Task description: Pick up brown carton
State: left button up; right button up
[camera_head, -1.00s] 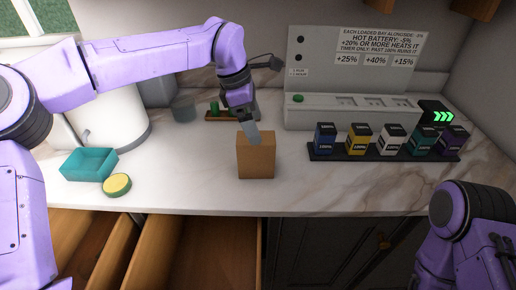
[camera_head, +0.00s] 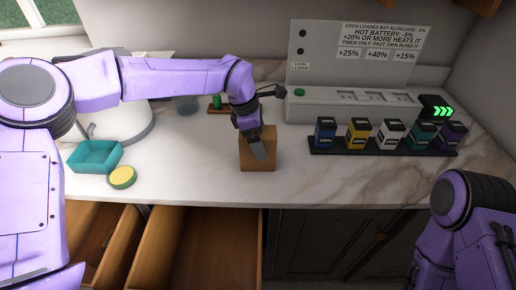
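The brown carton (camera_head: 257,162) stands upright on the marble counter near its front edge, above the open drawers. My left gripper (camera_head: 260,153) reaches down from the upper left, and its grey finger overlaps the carton's upper front face in the picture. The gripper covers part of the carton's top. Only one finger shows clearly, so I cannot tell its opening or whether it touches the carton. My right arm is folded at the lower right, with its fingertips out of sight.
A teal open box (camera_head: 96,157) and a yellow round lid (camera_head: 122,177) lie at the left. A black rack (camera_head: 380,151) with several coloured batteries stands at the right, before a grey charger unit (camera_head: 300,110). A wooden drawer (camera_head: 205,225) is open below.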

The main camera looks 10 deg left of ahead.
pick_arm(q)
jog(key=shift+f, duration=0.2)
jog(key=c, duration=1)
jog(key=shift+c, duration=0.2)
